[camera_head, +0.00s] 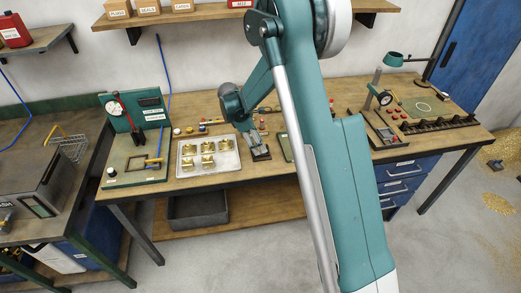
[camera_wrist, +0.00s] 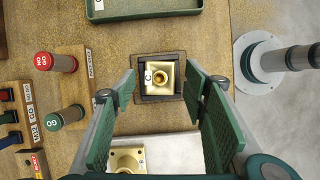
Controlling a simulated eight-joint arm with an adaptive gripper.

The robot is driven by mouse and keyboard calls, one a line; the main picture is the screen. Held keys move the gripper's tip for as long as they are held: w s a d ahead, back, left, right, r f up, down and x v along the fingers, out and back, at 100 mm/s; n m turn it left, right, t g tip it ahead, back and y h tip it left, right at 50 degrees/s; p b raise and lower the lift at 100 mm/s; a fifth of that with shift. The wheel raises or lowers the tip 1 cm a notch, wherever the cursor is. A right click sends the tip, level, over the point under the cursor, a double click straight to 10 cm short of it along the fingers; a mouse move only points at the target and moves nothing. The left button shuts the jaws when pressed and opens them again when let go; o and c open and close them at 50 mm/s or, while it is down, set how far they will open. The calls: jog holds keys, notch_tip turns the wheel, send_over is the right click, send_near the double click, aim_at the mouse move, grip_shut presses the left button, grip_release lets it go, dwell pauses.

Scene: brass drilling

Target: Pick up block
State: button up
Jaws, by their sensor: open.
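A brass block (camera_wrist: 161,78) with a round raised hole in its top sits in a dark square holder (camera_wrist: 143,98) marked C in the wrist view. My gripper (camera_wrist: 160,95) is open, with its green pads apart to the left and right of the block in the picture. Whether the pads are level with the block or above it I cannot tell. In the head view my gripper (camera_head: 248,140) is over the bench, just right of a pale tray (camera_head: 231,171) with several brass blocks (camera_head: 208,147). My gripper partly hides the holder there. Another brass block (camera_wrist: 127,159) shows at the wrist view's lower edge.
A round-based post (camera_wrist: 262,65) stands to the right. A green test stand (camera_head: 137,110) is at the bench's left.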

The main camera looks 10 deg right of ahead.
jog(key=shift+d+f, duration=0.15)
jog(key=shift+f, duration=0.3)
jog(key=c, duration=1.3)
